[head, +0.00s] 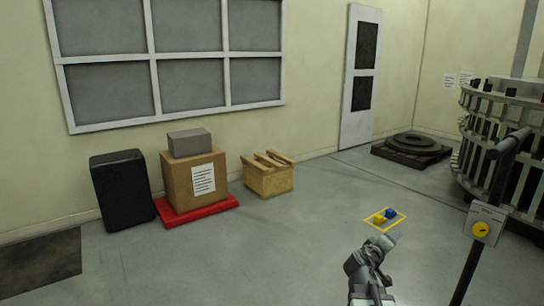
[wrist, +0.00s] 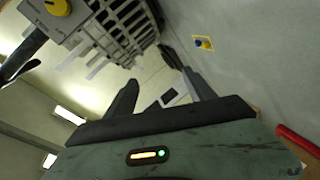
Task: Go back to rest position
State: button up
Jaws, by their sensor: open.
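My gripper (head: 390,239) shows at the lower right of the head view, raised at the end of my arm. In the wrist view its two dark fingers (wrist: 160,88) stand wide apart with nothing between them. The gripper is open and empty. In the head view it appears just below a yellow-outlined floor square (head: 401,215). A blue piece (head: 390,213) and a yellow piece (head: 379,219) lie inside that square. The square also shows small at the upper right of the wrist view (wrist: 210,44).
A large slatted round turret (head: 510,130) and a post with a yellow-knob box (head: 487,223) stand at the right. A black case (head: 122,188), a cardboard box (head: 180,181) on a red base, and a wooden crate (head: 268,179) line the wall. The central floor is clear.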

jog(key=s+a+f+m+g+y, duration=0.3)
jog(key=s+a+f+g+y, duration=0.15)
jog(key=a+f, duration=0.9)
jog(key=s+a+f+g+y, duration=0.4)
jog(key=s+a+g+y, duration=0.15)
jog(key=s+a, duration=0.65)
notch_tip(320, 180, up, 25)
jog(key=p, duration=2.4)
jog(key=shift+w+a+f+m+y, duration=0.15)
jog(key=shift+w+a+m+y, duration=0.15)
jog(key=shift+a+m+y, duration=0.1)
